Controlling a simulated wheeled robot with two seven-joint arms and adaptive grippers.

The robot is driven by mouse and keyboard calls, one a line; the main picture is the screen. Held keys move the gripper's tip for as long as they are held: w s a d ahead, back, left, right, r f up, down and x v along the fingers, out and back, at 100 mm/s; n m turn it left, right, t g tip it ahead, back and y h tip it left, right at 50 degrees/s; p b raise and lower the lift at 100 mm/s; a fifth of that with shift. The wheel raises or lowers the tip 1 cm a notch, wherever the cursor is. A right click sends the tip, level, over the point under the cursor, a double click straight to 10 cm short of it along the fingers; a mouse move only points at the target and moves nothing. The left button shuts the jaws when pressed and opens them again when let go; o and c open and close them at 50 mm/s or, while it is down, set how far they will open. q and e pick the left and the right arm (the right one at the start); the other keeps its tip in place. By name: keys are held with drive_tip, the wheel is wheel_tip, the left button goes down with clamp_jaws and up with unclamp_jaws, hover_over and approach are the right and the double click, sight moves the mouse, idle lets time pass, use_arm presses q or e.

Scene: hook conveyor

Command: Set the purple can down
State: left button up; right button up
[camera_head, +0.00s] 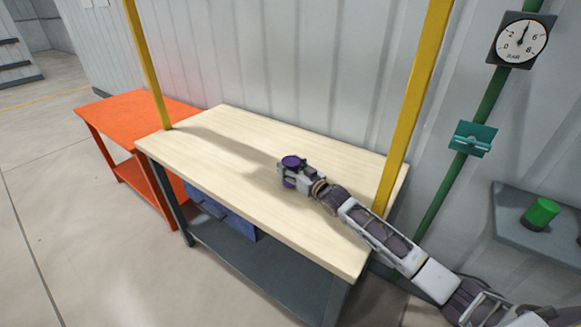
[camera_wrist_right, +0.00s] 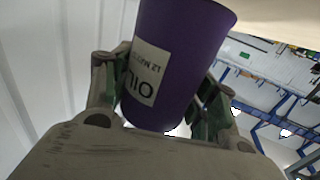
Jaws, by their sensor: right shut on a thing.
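The purple can (camera_head: 291,162) is held in my right gripper (camera_head: 290,174) over the middle of the light wooden worktable (camera_head: 235,145). In the right wrist view the can (camera_wrist_right: 183,55) has a white label with dark letters, and the right gripper's fingers (camera_wrist_right: 165,95) are shut on its two sides. In the head view the can's top shows above the fingers. My left gripper is not in view.
An orange table (camera_head: 135,115) stands at the left. A green can (camera_head: 541,213) sits on a grey shelf (camera_head: 510,215) at the right. A blue box (camera_head: 222,212) is under the worktable, whose top is otherwise clear.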

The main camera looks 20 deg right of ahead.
sight(297, 169)
drive_tip(key=o, duration=1.2)
drive_tip(key=shift+o, duration=0.2)
drive_tip(key=shift+s+r, duration=0.1)
drive_tip(key=shift+r, duration=0.55)
drive_tip(key=shift+v, duration=5.9)
drive_tip(key=shift+f, duration=0.1)
